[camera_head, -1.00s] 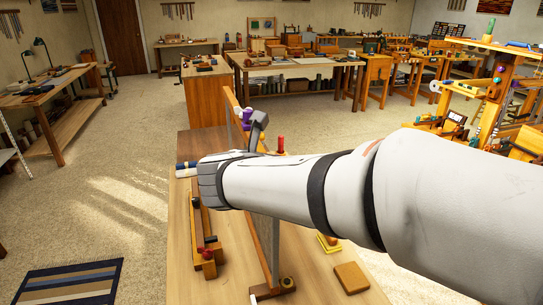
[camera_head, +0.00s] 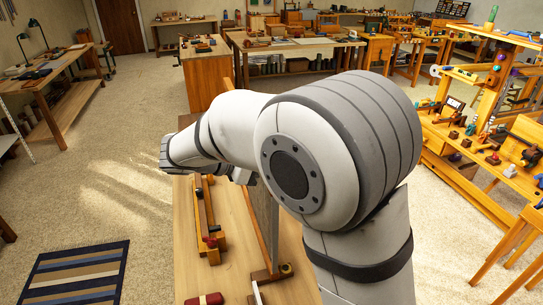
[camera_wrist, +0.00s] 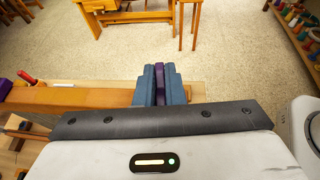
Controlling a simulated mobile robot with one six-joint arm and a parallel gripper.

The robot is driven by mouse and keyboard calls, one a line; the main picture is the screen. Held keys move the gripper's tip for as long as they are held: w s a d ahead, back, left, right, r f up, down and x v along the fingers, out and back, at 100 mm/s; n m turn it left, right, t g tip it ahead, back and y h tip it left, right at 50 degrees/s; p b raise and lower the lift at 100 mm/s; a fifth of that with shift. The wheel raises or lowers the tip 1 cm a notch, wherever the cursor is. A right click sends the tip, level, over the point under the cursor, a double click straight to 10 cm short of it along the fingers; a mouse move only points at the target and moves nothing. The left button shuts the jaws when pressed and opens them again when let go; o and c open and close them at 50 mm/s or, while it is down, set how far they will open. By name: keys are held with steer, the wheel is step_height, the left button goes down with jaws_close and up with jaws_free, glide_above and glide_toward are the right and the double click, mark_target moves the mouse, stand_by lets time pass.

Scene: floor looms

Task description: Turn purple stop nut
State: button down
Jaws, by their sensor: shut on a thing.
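In the wrist view, the purple stop nut (camera_wrist: 159,73) shows as a narrow purple strip between the two blue-grey fingers of my gripper (camera_wrist: 160,88). The fingers are shut on it from both sides, at the end of a wooden beam (camera_wrist: 90,98). Most of the nut is hidden by the fingers. In the head view my own arm covers the nut and nearly all of the gripper.
A wooden frame (camera_head: 210,232) lies on the worktable (camera_head: 238,268). Another purple piece (camera_wrist: 4,88) and a red peg (camera_wrist: 27,78) are at left in the wrist view. A crowded bench (camera_head: 470,165) stands at right. The floor at left has free room.

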steer(key=shift+m+g, duration=0.4)
steer(key=c, duration=1.5)
jaws_free()
steer(key=shift+b+v, duration=0.35)
steer(key=shift+v, duration=3.5)
steer(key=shift+f, duration=0.1)
